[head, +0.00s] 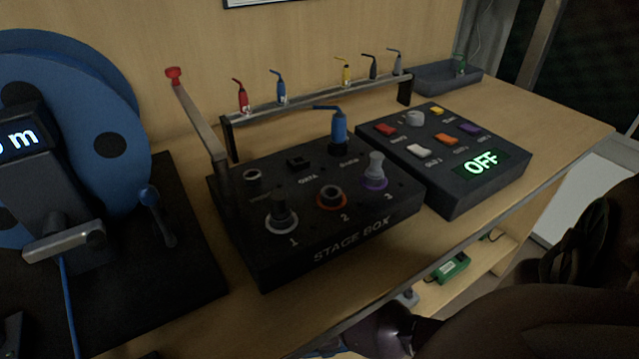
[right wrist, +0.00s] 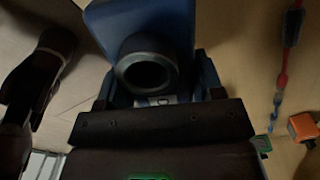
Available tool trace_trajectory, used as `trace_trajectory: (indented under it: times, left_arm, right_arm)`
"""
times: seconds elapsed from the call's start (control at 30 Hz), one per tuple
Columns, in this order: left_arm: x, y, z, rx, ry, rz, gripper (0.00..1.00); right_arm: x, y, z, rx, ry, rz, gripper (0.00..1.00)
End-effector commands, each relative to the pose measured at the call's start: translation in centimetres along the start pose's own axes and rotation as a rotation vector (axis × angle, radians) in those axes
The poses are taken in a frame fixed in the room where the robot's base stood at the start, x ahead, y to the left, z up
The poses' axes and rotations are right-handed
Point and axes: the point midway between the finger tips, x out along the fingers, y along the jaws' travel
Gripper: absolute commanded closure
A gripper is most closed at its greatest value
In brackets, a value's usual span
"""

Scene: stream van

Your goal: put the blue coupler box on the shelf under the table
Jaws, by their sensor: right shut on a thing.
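The blue coupler box (right wrist: 180,18), with a dark round socket on its face, fills the upper middle of the right wrist view. My right gripper (right wrist: 155,92) is shut on it, with a finger at each side. In the head view my right arm comes in from the right and reaches below the table edge, where its gripper is mostly hidden. The wooden shelf (head: 462,298) shows under the table (head: 545,112) and is partly covered by the arm. I cannot tell whether the box touches the shelf.
A green box (head: 451,267) lies on the shelf. In the right wrist view an orange box (right wrist: 303,126) and a red and blue cord (right wrist: 284,60) are at the right. On the table stand the stage box (head: 330,225), an OFF panel (head: 460,150) and a blue reel (head: 95,100).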

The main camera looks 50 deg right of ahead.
Motion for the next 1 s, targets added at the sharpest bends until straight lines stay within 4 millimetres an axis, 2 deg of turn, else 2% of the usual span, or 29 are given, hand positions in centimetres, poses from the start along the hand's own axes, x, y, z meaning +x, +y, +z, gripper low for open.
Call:
trace_trajectory:
  times: [0.03,0.1,0.37,0.53,0.63,0.8,1.0]
  left_arm:
    - [0.3,0.2,0.5,0.012,-0.006,0.004,0.09]
    - [0.4,0.3,0.2,0.025,0.003,0.005,0.09]
    - [0.7,0.3,-0.8,0.044,0.034,0.006,0.09]
    - [1.1,0.6,0.1,0.061,0.02,0.013,0.09]
    - [1.1,0.7,0.0,0.073,0.03,0.015,0.09]
    - [1.1,0.6,-1.3,0.082,0.068,0.012,0.09]
    - [1.1,0.6,-1.1,0.082,0.064,0.012,0.09]
  right_arm:
    - [1.8,0.5,-0.3,0.002,0.007,0.012,0.75]
    - [2.7,0.4,-0.2,0.002,0.005,0.009,0.75]
    - [3.8,0.0,0.0,0.001,0.0,0.0,0.75]
    - [6.0,0.3,-0.1,0.001,0.004,0.007,0.75]
    - [7.5,0.4,-0.2,0.001,0.005,0.008,0.75]
    - [7.7,0.0,0.0,0.0,0.0,0.0,0.75]
    - [7.7,-0.1,0.1,0.0,-0.001,-0.002,0.75]
